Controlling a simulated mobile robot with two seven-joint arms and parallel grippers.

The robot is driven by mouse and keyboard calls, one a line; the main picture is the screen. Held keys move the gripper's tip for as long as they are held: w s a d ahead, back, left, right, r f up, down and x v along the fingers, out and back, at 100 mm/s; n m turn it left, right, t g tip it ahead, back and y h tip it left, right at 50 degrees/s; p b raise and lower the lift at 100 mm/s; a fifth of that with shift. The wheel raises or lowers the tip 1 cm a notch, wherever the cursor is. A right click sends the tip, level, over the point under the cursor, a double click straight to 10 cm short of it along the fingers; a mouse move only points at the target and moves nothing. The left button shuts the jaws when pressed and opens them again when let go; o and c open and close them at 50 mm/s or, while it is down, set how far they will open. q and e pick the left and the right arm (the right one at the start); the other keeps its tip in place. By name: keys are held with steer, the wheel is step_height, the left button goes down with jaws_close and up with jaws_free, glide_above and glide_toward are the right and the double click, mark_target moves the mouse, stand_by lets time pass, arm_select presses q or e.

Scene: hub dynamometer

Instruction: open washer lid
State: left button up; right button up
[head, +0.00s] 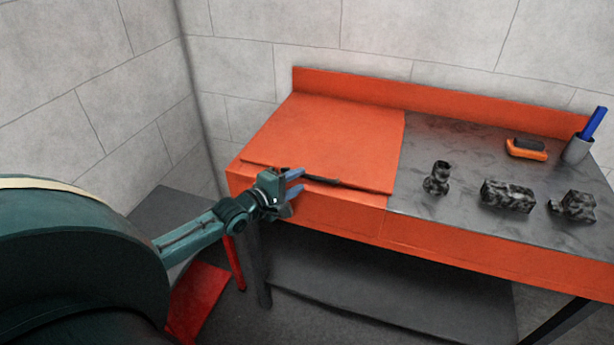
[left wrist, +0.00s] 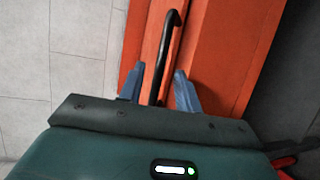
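The washer lid (head: 335,135) is a flat orange panel on the left part of an orange bench-like unit, and it looks closed. A long black bar handle (head: 345,184) runs along its front edge. My left gripper (head: 298,181) is open at the front edge, by the left end of the handle. In the left wrist view, the blue fingers of my left gripper (left wrist: 158,70) stand apart, and the black handle (left wrist: 167,45) runs up between and beyond them. Whether a finger touches the handle I cannot tell. My right gripper is not in view.
On the dark top to the right stand a mottled upright part (head: 438,178), a mottled block (head: 507,196), another mottled part (head: 575,206), an orange-black tool (head: 527,148) and a grey cup (head: 577,149) with a blue item. Grey walls stand close behind and left.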

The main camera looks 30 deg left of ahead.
mark_target(305, 177)
arm_select(q)
steer(key=shift+x, duration=2.2)
steer(key=shift+c, duration=0.4)
jaws_close()
